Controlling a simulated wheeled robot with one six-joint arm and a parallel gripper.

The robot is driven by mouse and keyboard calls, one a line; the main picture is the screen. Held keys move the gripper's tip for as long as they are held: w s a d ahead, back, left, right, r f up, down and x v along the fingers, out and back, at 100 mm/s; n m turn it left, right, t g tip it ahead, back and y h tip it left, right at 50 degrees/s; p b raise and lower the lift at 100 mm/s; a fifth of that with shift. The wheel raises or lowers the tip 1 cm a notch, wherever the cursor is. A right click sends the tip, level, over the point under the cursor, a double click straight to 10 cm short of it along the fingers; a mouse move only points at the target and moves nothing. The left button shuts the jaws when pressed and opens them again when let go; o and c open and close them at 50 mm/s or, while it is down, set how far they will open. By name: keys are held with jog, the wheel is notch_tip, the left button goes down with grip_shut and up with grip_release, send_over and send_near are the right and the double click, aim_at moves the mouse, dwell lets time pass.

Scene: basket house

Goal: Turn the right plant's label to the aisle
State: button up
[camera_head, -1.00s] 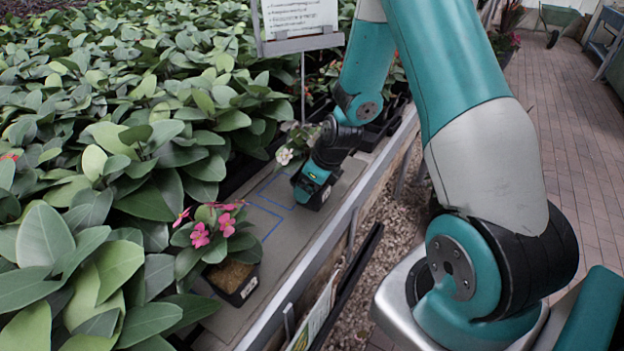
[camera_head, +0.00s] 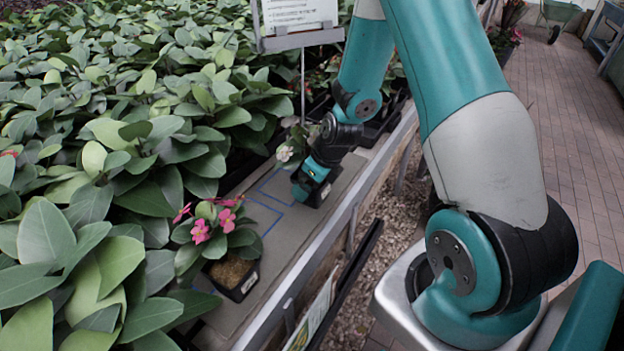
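A plant with a pale flower (camera_head: 285,153) and green leaves stands at the far end of the grey bench strip, right of the other plant. My gripper (camera_head: 317,188) is down at this plant, low over the bench. A dark block, perhaps its pot, shows at the gripper's lower right. The fingers, most of the pot and any label on it are hidden by my wrist. A second plant with pink flowers (camera_head: 200,231) stands nearer, in a black pot (camera_head: 238,278) with a small white label (camera_head: 249,283) on its right face, towards the bench rail.
Dense green foliage (camera_head: 110,180) borders the bench on the left. A sign on a post (camera_head: 299,18) stands behind the gripper. A metal rail (camera_head: 335,232) edges the bench. Blue outlines (camera_head: 266,214) mark the bare strip between the plants. A brick aisle (camera_head: 580,150) lies right.

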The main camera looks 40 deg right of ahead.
jog(key=p+v, duration=0.1)
jog(key=v, duration=1.6)
jog(key=shift+r+p, duration=0.25)
jog(key=shift+p, duration=0.15)
